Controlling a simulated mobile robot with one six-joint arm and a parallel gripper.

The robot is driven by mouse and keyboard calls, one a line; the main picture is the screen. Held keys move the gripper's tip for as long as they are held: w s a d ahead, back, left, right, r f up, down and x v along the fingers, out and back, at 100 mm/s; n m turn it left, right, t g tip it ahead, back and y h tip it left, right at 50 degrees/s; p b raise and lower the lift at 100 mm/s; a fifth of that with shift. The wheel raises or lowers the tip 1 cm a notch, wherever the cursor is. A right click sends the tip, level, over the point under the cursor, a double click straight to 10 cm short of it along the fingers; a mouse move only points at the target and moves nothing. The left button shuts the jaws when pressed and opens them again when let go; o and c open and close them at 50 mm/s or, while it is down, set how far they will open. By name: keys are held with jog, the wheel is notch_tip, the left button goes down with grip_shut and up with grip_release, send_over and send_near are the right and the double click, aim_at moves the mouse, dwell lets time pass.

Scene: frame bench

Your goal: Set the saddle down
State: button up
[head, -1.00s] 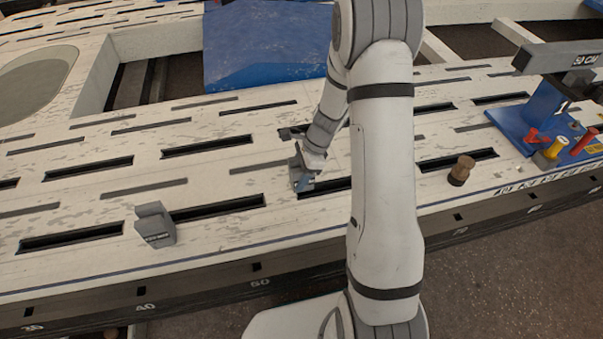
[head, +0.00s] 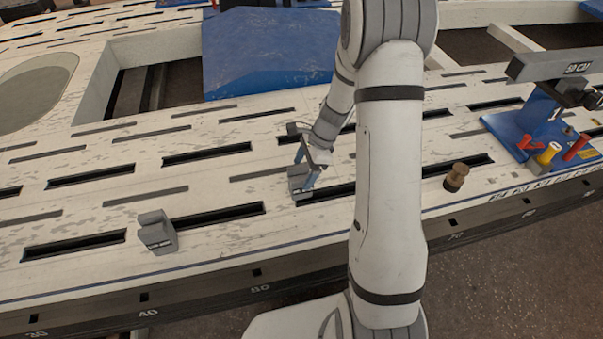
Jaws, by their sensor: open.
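A small grey saddle block (head: 298,182) sits on the white slotted bench (head: 225,210), at the left end of a dark slot. My gripper (head: 304,174) is open directly above and around it, with the blue fingers apart. The fingers partly hide the block, and I cannot tell whether they still touch it. A second grey saddle-like block (head: 157,232) with a sloped top and a dark label stands on the bench further left, near the front edge.
A brown knob-like piece (head: 456,178) stands right of my arm. A blue fixture (head: 535,120) with a grey bar and red and yellow handles stands at the right. A blue panel (head: 268,50) lies behind. Bench left of my gripper is mostly clear.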

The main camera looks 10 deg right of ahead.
jog(key=p+v, duration=0.2)
jog(key=v, duration=0.5)
jog(key=s+a+r+n+h, duration=0.2)
jog(key=s+a+r+n, duration=0.2)
jog(key=s+r+n, duration=0.5)
jog(key=s+r+n+h, duration=0.1)
jog(key=s+r+n, duration=0.2)
jog(key=s, duration=0.3)
jog(key=s+r+n+t+h, duration=0.1)
jog(key=s+r+n, duration=0.2)
jog(key=s+n, duration=0.3)
jog(key=shift+s, duration=0.15)
jog(key=shift+d+r, duration=0.1)
notch_tip(320, 180, up, 31)
jog(key=t+p, duration=0.1)
jog(key=p, duration=2.7)
jog(key=shift+f+t, duration=0.25)
jog(key=shift+t, duration=0.05)
jog(key=shift+s+r, duration=0.1)
jog(key=shift+s, duration=0.1)
